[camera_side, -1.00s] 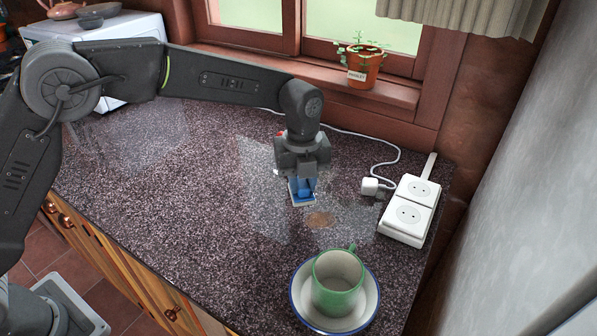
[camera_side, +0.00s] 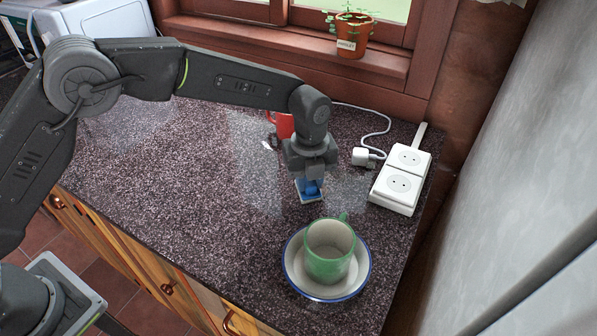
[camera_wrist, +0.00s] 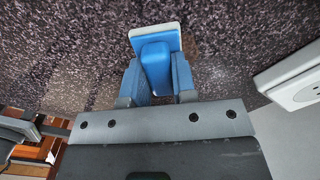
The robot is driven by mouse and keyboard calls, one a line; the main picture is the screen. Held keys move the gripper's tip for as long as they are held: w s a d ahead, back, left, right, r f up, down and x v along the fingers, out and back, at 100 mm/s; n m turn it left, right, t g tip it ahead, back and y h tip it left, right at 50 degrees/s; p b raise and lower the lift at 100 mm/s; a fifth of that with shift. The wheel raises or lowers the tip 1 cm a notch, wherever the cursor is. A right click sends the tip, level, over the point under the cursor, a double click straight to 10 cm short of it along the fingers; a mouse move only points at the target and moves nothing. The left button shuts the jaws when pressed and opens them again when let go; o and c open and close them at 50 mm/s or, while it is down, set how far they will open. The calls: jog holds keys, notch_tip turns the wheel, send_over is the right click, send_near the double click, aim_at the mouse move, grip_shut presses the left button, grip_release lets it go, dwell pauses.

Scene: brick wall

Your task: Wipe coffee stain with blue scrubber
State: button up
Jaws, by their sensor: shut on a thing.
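The blue scrubber (camera_side: 310,190) has a blue handle and a flat pale pad. My gripper (camera_side: 310,180) points down and is shut on its handle. In the wrist view, the scrubber (camera_wrist: 155,62) sits between the two fingers of my gripper (camera_wrist: 157,80), with its pad against or just above the dark speckled counter; the exact contact is unclear.
A green cup (camera_side: 329,250) stands on a blue-rimmed white saucer (camera_side: 292,262) just in front of the scrubber. A white power strip (camera_side: 402,180) and plug (camera_side: 364,157) lie to the right. A red mug (camera_side: 284,124) is behind my arm. Counter (camera_side: 200,190) to the left is clear.

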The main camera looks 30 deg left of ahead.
aim_at(292, 184)
jog(key=shift+d, duration=2)
jog(key=shift+a, duration=3.95)
jog(key=shift+w+d, duration=0.1)
jog(key=shift+d, duration=4)
jog(key=shift+a, duration=4.2)
notch_tip(292, 184, up, 8)
jog(key=shift+d, duration=0.15)
